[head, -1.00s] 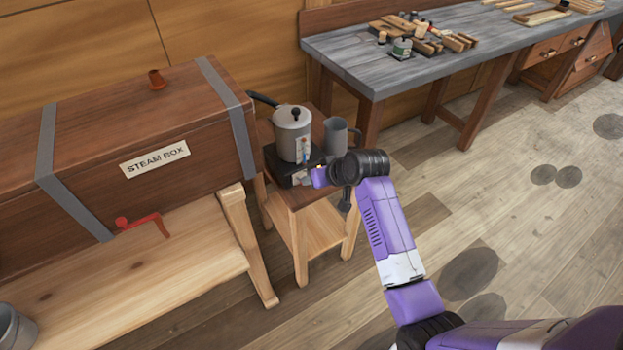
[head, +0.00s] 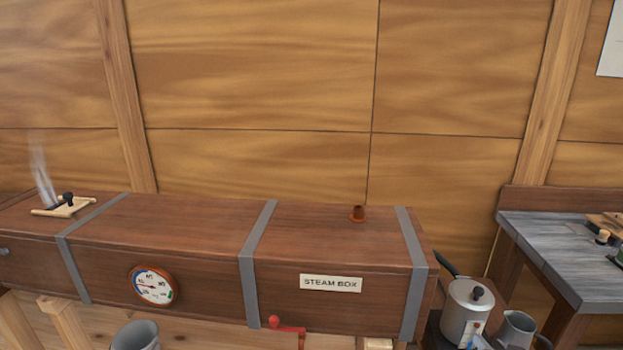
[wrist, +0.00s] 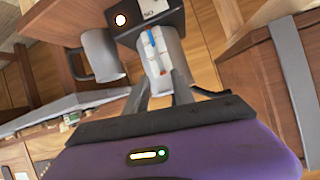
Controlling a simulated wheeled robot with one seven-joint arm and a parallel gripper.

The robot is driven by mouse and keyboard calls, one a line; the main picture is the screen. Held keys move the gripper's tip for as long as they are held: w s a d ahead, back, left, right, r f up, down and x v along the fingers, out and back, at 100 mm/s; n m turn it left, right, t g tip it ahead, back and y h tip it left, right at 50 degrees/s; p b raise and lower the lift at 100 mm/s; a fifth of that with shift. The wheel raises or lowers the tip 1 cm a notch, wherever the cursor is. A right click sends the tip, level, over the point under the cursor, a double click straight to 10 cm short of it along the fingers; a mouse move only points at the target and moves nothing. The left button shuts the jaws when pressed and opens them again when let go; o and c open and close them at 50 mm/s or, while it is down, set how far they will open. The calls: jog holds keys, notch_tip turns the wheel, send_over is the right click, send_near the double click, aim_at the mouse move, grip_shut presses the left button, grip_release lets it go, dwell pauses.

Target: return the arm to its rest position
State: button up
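My gripper (wrist: 160,85) shows in the wrist view. Its two grey fingers stand apart, with nothing clearly held between them. A grey metal pot (wrist: 168,48) shows beyond the fingers, beside a black burner (wrist: 150,22); whether the fingers touch the pot is hard to tell. In the head view the arm is almost wholly out of the picture, below the lower edge, so its pose is hidden there.
A grey mug (wrist: 101,54) stands close to the left finger in the wrist view. In the head view, a long wooden steam box (head: 190,235) runs along the wall. The pot (head: 466,315) stands at its right end, near a workbench (head: 560,245).

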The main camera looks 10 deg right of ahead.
jog(key=s+a+r+n+t+y, duration=0.1)
jog(key=s+a+r+n, duration=0.1)
jog(key=s+a, duration=0.7)
jog(key=s+a+r+n+t+y, duration=0.1)
jog(key=s+a+r+y, duration=0.1)
jog(key=s+a, duration=0.7)
jog(key=s+a+r+n+t+y, duration=0.1)
jog(key=s+a, duration=0.8)
jog(key=s, duration=1)
jog(key=shift+r+n+y, duration=0.3)
jog(key=shift+r+n, duration=0.45)
jog(key=shift+n, duration=0.05)
jog(key=shift+a, duration=0.1)
